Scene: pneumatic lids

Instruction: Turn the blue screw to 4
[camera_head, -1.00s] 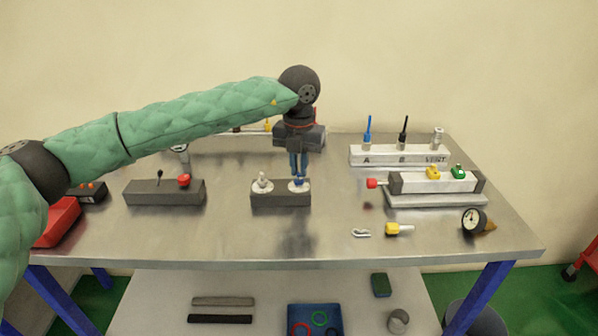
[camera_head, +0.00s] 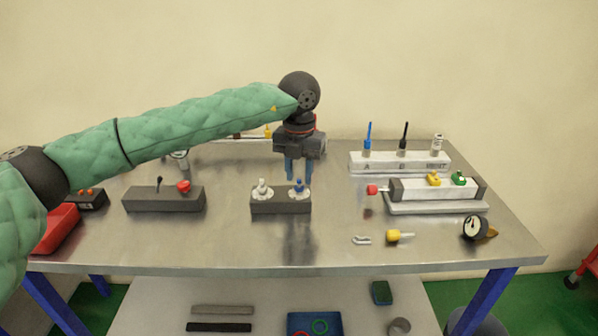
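The blue screw (camera_head: 299,186) stands upright on a white round dial at the right end of a dark grey block (camera_head: 281,207) in the middle of the table. A white screw (camera_head: 262,188) stands on a like dial at the block's left end. The dial marks are too small to read. My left gripper (camera_head: 298,178) points down above and behind the blue screw. Its two blue fingers are apart with a gap between them, and nothing shows in it. My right gripper is not in view.
A grey block with a lever and red knob (camera_head: 183,187) stands to the left. To the right are a white valve rack (camera_head: 400,162), a cylinder unit (camera_head: 437,190), a yellow fitting (camera_head: 393,236) and a gauge (camera_head: 474,228). The table's front middle is clear.

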